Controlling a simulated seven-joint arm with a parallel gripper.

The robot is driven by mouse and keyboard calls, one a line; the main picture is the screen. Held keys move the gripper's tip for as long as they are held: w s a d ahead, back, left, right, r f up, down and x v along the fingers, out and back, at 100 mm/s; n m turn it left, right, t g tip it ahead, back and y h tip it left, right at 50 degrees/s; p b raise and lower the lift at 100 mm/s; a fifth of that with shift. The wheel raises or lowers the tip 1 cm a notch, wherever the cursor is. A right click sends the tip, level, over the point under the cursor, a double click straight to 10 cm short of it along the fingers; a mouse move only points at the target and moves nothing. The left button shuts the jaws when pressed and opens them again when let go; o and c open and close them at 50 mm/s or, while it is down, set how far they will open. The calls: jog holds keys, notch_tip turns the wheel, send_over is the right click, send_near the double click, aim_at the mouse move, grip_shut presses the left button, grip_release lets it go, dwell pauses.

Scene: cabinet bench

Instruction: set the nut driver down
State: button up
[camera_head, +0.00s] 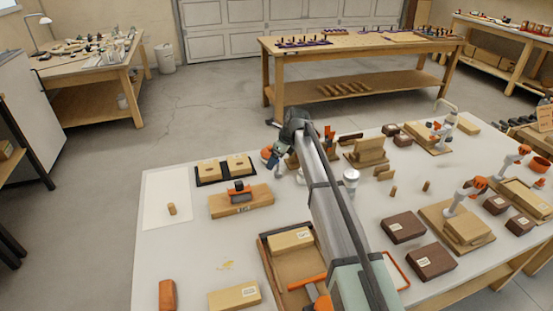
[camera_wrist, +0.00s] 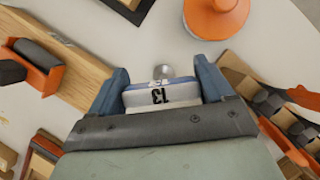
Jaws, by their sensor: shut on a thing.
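My gripper (camera_wrist: 164,80) is shut on the nut driver (camera_wrist: 160,97), with a blue finger on each side of it. The driver's handle is white with a dark "13" on it, and a round metal tip shows just beyond the fingers. In the head view my gripper (camera_head: 272,158) is over the far middle of the table, beyond the wooden block. My arm covers part of that area, and the driver is not clear there. I cannot tell whether the driver touches the table.
A wooden block (camera_head: 241,203) with an orange and black clamp stands near the gripper. Two wooden pieces lie on a black tray (camera_head: 200,182). An orange round thing (camera_wrist: 215,14) is ahead in the wrist view. A white mat (camera_head: 157,218) at the left is mostly bare.

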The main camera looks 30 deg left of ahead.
jog(key=shift+f, duration=0.25)
jog(key=o, duration=1.1)
jog(key=shift+r, duration=0.15)
jog(key=v, duration=1.2)
